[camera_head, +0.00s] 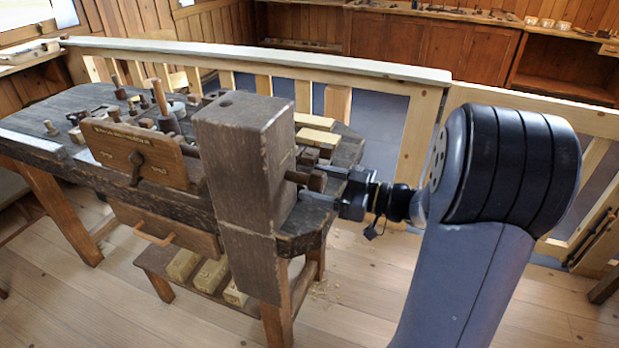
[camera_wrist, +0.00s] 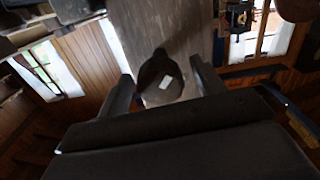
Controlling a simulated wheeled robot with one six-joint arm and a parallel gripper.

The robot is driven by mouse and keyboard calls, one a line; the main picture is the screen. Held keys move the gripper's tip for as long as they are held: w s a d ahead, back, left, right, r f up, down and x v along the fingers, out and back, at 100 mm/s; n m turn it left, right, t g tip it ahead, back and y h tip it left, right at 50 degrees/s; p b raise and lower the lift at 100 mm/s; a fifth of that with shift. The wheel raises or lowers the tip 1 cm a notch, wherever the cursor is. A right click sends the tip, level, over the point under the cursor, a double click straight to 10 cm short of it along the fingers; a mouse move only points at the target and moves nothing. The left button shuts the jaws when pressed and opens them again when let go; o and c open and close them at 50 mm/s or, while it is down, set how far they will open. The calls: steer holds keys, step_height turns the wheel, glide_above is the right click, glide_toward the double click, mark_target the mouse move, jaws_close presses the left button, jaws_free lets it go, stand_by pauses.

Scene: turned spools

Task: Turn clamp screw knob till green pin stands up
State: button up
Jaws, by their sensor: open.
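In the wrist view a dark rounded knob (camera_wrist: 160,72) with a small pale patch on its face sits in front of a broad wooden post. My gripper (camera_wrist: 160,76) has its two fingers apart, one on each side of the knob; contact cannot be told. In the head view my gripper (camera_head: 325,182) reaches in from the right to the far side of the thick wooden post (camera_head: 245,150). A brown turned wooden piece (camera_head: 313,181) shows between the post and the gripper; it seems to be the knob. I cannot make out a green pin in either view.
The dark workbench (camera_head: 45,120) carries turned pieces and tools, with a wooden vise board (camera_head: 135,153) at its front. Pale wooden blocks (camera_head: 318,137) lie near my gripper. A railing (camera_head: 270,58) runs behind. The floor at front left is clear.

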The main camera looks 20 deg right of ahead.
steer(key=shift+x, duration=1.2)
steer(key=c, duration=1)
